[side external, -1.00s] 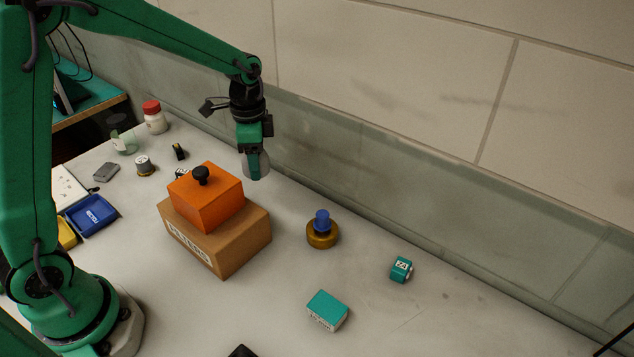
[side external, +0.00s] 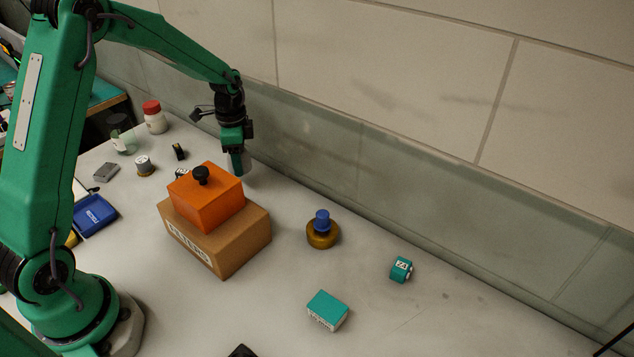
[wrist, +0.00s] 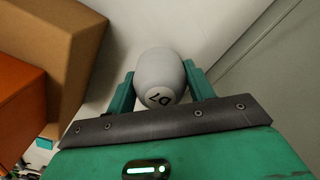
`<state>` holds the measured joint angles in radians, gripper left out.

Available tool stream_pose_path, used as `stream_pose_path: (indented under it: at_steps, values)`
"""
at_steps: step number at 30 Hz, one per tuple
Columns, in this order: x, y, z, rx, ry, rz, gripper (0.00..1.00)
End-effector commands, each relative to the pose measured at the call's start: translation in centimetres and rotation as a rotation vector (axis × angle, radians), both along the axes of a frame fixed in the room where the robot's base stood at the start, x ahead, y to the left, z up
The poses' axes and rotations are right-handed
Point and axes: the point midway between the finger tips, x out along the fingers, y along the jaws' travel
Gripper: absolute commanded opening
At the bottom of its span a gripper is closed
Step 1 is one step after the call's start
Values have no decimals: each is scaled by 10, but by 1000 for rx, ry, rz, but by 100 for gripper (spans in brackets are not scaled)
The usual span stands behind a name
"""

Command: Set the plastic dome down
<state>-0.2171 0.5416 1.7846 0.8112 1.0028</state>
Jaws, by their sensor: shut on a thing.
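The plastic dome (wrist: 158,72) is pale grey and rounded, with a dark printed mark on its near side, in the wrist view. My gripper (side external: 239,164) is shut on it, with one green finger on each side. In the side view the dome (side external: 247,162) shows only in part beside the fingers, behind the orange box. I cannot tell whether its underside touches the bench.
An orange box (side external: 212,204) with a black knob sits on a cardboard box (side external: 230,253), close to my gripper. The wall runs behind. A blue-topped brass piece (side external: 322,236) and teal boxes (side external: 327,309) stand to the right. Small items (side external: 143,165) stand left.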

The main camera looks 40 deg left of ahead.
Motion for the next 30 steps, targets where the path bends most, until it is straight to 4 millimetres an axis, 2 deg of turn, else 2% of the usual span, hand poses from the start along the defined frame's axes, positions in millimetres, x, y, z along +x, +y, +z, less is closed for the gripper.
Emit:
stream_pose_path:
  at_steps: [4,11,22,30]
  values:
    - [2,9,-5,0,0,1,31]
    - [3,9,-7,-1,1,0,31]
    - [2,9,-43,-1,2,0,31]
    - [3,9,-46,0,0,0,31]
